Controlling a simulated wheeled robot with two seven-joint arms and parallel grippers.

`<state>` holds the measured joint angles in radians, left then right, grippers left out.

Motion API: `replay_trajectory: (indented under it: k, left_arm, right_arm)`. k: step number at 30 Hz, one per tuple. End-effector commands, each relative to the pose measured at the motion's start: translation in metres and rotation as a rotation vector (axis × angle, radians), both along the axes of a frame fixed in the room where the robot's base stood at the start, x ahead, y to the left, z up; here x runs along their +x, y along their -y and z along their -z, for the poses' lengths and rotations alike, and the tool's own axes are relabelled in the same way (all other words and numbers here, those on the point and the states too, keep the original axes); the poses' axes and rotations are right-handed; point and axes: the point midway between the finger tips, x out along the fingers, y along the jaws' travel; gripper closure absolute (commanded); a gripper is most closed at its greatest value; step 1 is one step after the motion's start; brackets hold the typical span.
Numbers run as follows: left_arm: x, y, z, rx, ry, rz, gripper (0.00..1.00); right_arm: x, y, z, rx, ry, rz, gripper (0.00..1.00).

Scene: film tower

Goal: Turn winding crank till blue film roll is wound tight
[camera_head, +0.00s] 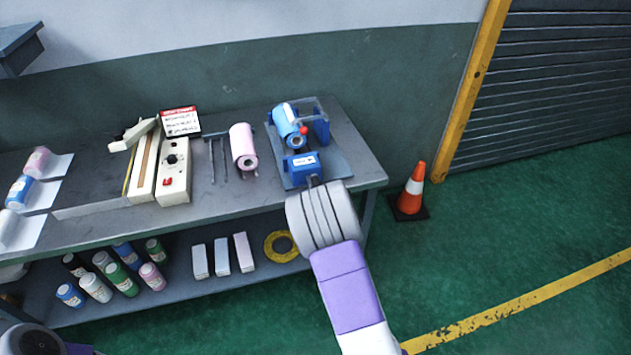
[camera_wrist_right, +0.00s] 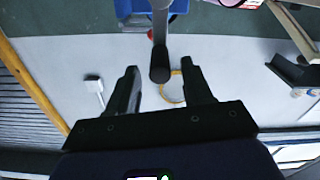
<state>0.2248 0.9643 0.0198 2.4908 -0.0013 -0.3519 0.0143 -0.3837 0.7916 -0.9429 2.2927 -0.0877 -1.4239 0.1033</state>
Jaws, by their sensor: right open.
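The winder with its blue frame (camera_head: 303,166) stands on a grey base at the right end of the bench. The blue film roll (camera_head: 287,122) sits in it, with a pale strip across it. The winding crank (camera_wrist_right: 160,40) is a grey arm with a dark round grip, seen in the right wrist view. My right gripper (camera_wrist_right: 163,82) is open, with the crank's grip between or just beyond its fingertips; I cannot tell whether they touch. In the head view my right wrist hides the gripper and most of the crank. My left gripper is not in view.
A pink roll (camera_head: 243,146) and a beige control box (camera_head: 174,172) stand left of the winder. An orange cone (camera_head: 412,190) stands right; the floor beyond is clear.

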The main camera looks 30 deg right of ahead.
Motion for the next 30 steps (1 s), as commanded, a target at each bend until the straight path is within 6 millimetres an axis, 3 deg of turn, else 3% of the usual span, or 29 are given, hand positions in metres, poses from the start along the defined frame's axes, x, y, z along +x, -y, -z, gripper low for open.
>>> replay_trajectory:
  k: [6, 12, 23, 26, 30]
  left_arm:
    - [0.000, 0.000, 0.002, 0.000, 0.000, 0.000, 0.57]
    - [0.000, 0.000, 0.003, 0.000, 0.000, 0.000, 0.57]
    - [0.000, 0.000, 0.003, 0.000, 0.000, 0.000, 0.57]
    - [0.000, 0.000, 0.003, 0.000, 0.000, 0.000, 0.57]
    - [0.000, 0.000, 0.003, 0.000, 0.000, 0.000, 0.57]
  right_arm:
    - [0.033, 0.008, 0.001, -0.003, -0.002, 0.000, 0.49]
    - [0.053, 0.013, 0.002, -0.001, -0.004, 0.002, 0.49]
    - [0.060, 0.015, 0.001, 0.002, -0.004, 0.002, 0.49]
    - [0.060, 0.015, 0.001, 0.002, -0.004, 0.002, 0.60]
    - [0.060, 0.015, 0.001, 0.002, -0.004, 0.002, 0.82]
